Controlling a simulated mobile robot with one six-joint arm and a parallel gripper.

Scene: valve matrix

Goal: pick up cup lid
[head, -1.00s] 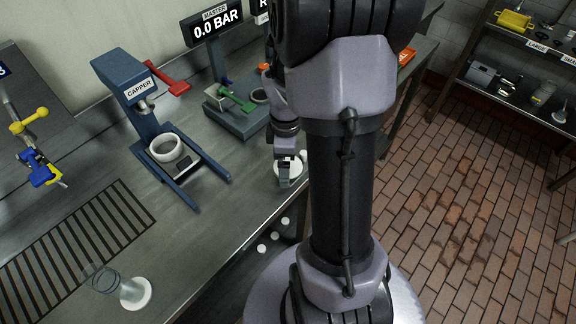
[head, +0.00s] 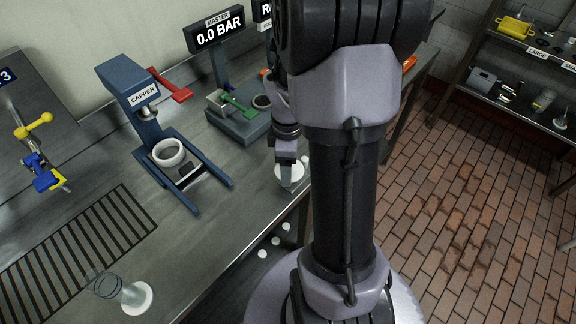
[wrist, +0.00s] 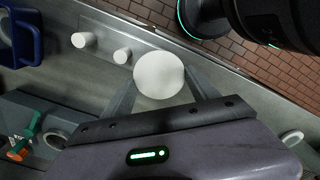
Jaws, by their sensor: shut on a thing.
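A round white lid (wrist: 159,75) lies between the two fingers of my gripper (wrist: 160,92) in the wrist view. The fingers are shut on its sides. In the head view the lid (head: 289,174) shows at the bench's front edge, partly covered by my gripper (head: 287,170). I cannot tell whether it is clear of the bench top. A clear cup (head: 107,285) stands at the lower left of the bench, by a white disc (head: 138,297).
A blue capper (head: 140,100) with a white ring (head: 168,153) stands left of my gripper. A pressure stand with a green lever (head: 238,106) is behind. Small white discs (head: 276,241) lie below the bench edge.

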